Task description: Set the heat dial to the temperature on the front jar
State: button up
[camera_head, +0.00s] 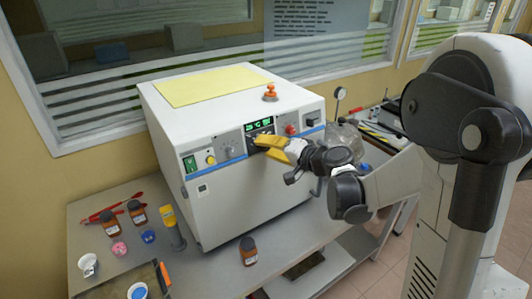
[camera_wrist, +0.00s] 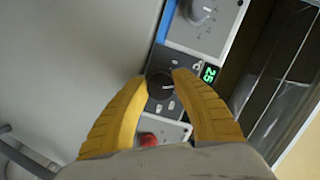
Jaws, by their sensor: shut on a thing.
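The white heating machine (camera_head: 235,185) stands on the bench with a green lit display (camera_head: 258,126) on its front; in the wrist view the display (camera_wrist: 208,74) shows 25. The heat dial (camera_wrist: 159,86) is a black round knob with a light pointer mark, beside the display. My gripper (camera_head: 264,141) is at the panel below the display. In the wrist view its yellow fingers (camera_wrist: 161,79) are shut on the dial, one on each side. In the head view the gripper hides the dial. The front jar (camera_head: 248,252) is brown with a dark cap; its label is too small to read.
A red emergency-type knob (camera_head: 291,130) is right of the display. A grey dial (camera_head: 227,149) is left of it. An orange object (camera_head: 270,93) sits on the machine's top.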

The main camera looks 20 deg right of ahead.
jog(key=m+b, duration=0.2)
jog(key=m, duration=0.2)
jog(key=shift+f+t+y, duration=0.1)
jog(key=shift+t+y, duration=0.2)
jog(key=shift+t, duration=0.1)
jog(key=shift+m+t+b, duration=0.3)
jog(key=shift+m+b, duration=0.7)
jog(key=shift+m, duration=0.8)
jog(key=shift+r+m, duration=0.2)
jog(key=shift+m, duration=0.1)
jog(key=o, duration=1.2)
jog(key=shift+w, duration=0.1)
jog(key=v, duration=1.2)
